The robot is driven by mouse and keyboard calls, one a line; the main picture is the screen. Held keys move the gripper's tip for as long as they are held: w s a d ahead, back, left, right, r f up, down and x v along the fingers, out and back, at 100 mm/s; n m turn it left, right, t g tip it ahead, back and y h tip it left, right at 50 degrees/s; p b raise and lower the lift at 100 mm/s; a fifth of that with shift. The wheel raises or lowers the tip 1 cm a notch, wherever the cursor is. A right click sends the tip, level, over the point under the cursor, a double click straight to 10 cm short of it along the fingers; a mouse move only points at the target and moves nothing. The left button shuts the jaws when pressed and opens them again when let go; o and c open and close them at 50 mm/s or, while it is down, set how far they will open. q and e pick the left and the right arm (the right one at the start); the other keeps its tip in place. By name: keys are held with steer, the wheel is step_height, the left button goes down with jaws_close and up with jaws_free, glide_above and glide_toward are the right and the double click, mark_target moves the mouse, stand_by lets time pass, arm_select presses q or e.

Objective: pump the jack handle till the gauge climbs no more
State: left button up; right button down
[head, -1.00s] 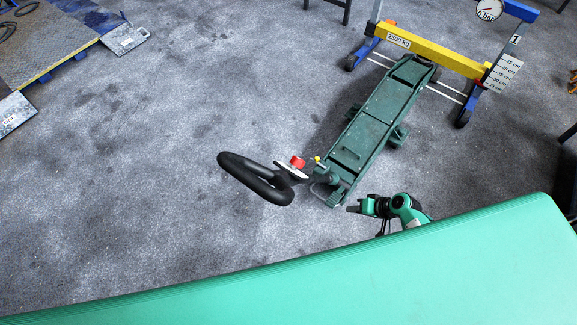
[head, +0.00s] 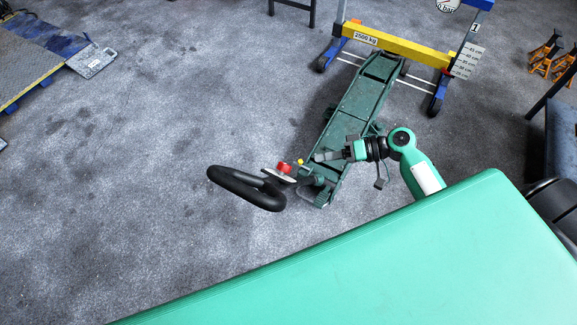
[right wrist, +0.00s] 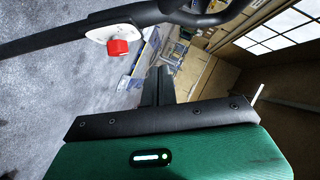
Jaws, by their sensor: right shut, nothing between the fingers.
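The green trolley jack (head: 352,108) lies on the floor, its front end under the yellow beam (head: 395,46) marked 2500 kg. Its black handle (head: 245,188) ends in a loop at the near left, with a red knob (head: 284,168) on a pale plate. The handle loop (right wrist: 200,12) and red knob (right wrist: 117,48) also show in the right wrist view. My right gripper (head: 318,157) is shut and empty, over the jack's near end, right of the knob and apart from the handle. The gauge (head: 447,4) is cut by the top edge; its needle is unreadable. My left gripper is out of view.
A height scale (head: 467,62) stands beside the blue frame. Orange axle stands (head: 545,55) are at the upper right. A ramp platform (head: 28,60) with a grey plate (head: 92,60) is at the upper left. The floor left of the handle is clear.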

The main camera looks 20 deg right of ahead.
steer(key=p, duration=0.3)
glide_above(284, 180)
steer(key=d, duration=0.3)
step_height(284, 180, down, 2)
steer(key=a+f+p, duration=0.1)
steer(key=a+f, duration=0.1)
steer(key=a, duration=0.1)
steer(key=shift+f+p, duration=0.25)
steer(key=shift+p, duration=0.15)
steer(key=shift+s+a+f, duration=0.15)
steer(key=shift+a+f, duration=0.25)
steer(key=shift+f, duration=0.05)
